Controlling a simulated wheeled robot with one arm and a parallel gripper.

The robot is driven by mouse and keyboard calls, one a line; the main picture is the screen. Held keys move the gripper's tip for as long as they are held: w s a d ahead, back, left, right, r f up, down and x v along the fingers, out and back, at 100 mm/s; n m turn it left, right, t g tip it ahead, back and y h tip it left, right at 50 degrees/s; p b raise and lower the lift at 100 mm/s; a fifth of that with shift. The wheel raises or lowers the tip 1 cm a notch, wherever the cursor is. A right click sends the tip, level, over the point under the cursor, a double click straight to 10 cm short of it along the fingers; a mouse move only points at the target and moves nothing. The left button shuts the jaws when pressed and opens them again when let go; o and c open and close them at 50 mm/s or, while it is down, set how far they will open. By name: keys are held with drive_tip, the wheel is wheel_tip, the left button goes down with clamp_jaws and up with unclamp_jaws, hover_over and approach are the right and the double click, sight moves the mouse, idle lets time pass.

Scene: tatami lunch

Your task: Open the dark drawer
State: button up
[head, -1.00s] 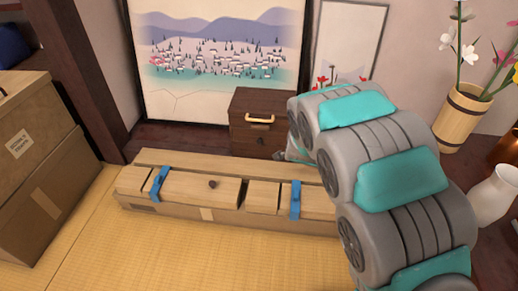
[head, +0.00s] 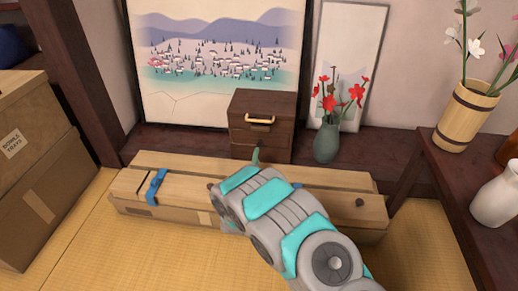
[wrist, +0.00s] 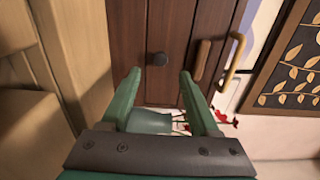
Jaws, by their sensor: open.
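A small dark brown wooden chest (head: 280,123) stands behind the long light box. Its top drawer has a gold bar handle (head: 260,120). In the wrist view the dark drawer fronts (wrist: 178,25) appear turned sideways. A round dark knob (wrist: 158,58) shows ahead of and between my fingertips, with a brown bar handle (wrist: 203,58) and the gold handle (wrist: 234,62) to its right. My gripper (wrist: 160,76) is open, with nothing held between its green fingers. In the head view my wrist hides most of the gripper; one green finger shows in front of the chest's lower part.
A long light wooden box (head: 160,160) with a blue strap (head: 155,187) lies in front of the chest. A grey-green vase (head: 326,143) with red flowers stands close to its right. Cardboard boxes (head: 45,150) are at left; a dark side table (head: 440,165) is at right.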

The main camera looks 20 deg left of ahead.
sight(259, 146)
drive_tip(key=shift+b+x, duration=0.45)
drive_tip(key=shift+x, duration=3.15)
drive_tip(key=shift+d, duration=0.1)
clamp_jaws()
